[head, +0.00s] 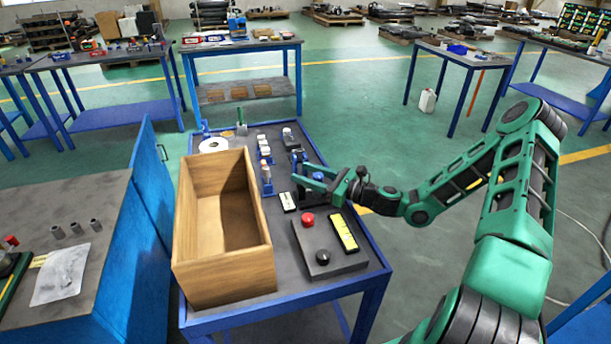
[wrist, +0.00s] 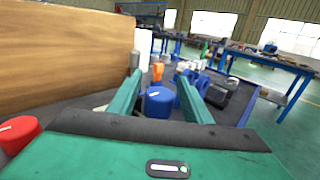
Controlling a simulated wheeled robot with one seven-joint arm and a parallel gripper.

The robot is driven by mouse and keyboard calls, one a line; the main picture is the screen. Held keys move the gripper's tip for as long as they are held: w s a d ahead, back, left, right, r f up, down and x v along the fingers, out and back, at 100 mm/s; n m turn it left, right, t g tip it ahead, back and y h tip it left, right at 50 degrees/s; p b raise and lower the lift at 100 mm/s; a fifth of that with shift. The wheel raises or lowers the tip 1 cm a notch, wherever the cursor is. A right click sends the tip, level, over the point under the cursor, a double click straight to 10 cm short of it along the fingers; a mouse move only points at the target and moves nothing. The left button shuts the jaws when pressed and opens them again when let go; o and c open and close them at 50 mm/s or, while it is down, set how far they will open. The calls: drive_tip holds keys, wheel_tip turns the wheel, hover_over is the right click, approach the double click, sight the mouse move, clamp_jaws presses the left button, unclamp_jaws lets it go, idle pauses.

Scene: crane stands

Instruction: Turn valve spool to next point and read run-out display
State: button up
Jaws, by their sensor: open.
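My gripper (head: 302,176) is open over the blue table in the head view, its green fingers pointing left. In the wrist view a round blue knob or cap (wrist: 158,101) stands between the two open fingers; I cannot tell whether they touch it. A slim upright part with a silver top on a blue holder (head: 266,176) stands left of my gripper. I cannot tell for certain which part is the valve spool. A small whitish device (head: 288,202) lies just below my gripper, possibly the run-out display; no reading is legible.
An open wooden box (head: 262,255) stands close on the left. A dark plate (head: 318,262) carries a red knob (head: 307,220), a black knob (head: 323,257) and a yellow bar (head: 344,233). Small blue holders and a white ring (head: 213,145) stand further back.

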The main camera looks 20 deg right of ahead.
drive_tip(key=c, duration=1.1)
drive_tip(key=shift+o, duration=0.2)
